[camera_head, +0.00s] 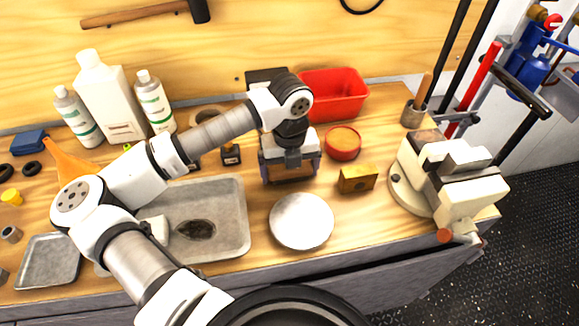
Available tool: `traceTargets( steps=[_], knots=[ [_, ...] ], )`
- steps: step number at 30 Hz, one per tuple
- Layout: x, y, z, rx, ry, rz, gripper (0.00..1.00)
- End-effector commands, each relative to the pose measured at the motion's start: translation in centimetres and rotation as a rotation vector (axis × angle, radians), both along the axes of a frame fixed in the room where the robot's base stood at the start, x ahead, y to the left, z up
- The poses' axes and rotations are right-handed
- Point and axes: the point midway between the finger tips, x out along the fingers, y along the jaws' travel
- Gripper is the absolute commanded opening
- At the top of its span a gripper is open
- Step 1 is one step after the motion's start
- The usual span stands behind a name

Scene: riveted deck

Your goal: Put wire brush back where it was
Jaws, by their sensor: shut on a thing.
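My gripper (289,168) is over the middle of the workbench, pointing down, with its fingers shut on a brown block-like thing, which I take to be the wire brush (289,173). The gripper body and fingers hide much of it, and its bristles cannot be made out. I cannot tell whether it touches the bench top. It is behind the round white plate (301,221) and left of the yellow-brown block (357,179).
A grey tray (235,197) with a dark patch lies left. A red bin (333,94) and round red tin (342,143) stand behind and right. A vise (450,180) sits at the right end. White bottles (102,95) stand at back left. Bare wood shows right of the plate.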

Motion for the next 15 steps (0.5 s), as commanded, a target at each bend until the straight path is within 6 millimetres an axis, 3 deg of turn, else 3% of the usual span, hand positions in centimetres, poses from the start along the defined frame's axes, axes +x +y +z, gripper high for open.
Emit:
traceTargets(
  steps=[10,11,15],
  knots=[
    [0.0,0.02,-0.41,0.001,0.0,0.0,0.7],
    [0.01,0.02,-0.28,0.001,0.0,0.0,0.98],
    [0.0,0.02,-0.22,0.001,0.0,0.0,1.0]
  ],
)
